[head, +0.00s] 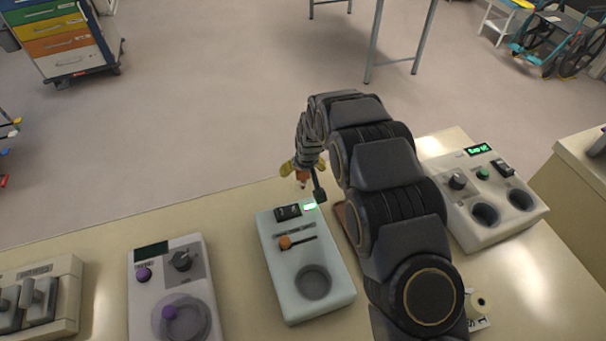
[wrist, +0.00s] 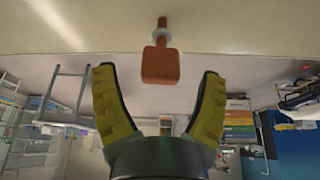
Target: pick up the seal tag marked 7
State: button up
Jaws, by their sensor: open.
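My gripper (head: 303,166) is open, its two yellow-padded fingers spread above the far edge of the bench. In the wrist view the open fingers (wrist: 160,105) frame a flat orange-brown piece (wrist: 161,65) with a pale ring and a short stem, just beyond the fingertips. It also shows as a small orange piece (head: 303,176) below the fingers in the head view. No number is readable on it, so I cannot tell whether it is the seal tag marked 7. Nothing is held.
A pale device (head: 335,265) with an orange slider stands below my gripper. A purple-knobbed device (head: 143,310) is left of it; another device (head: 510,195) with two round wells is at right.

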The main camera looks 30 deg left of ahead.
jog(key=shift+x, duration=1.15)
jog(key=c, duration=1)
jog(key=shift+o, duration=0.2)
jog(key=shift+r, duration=0.15)
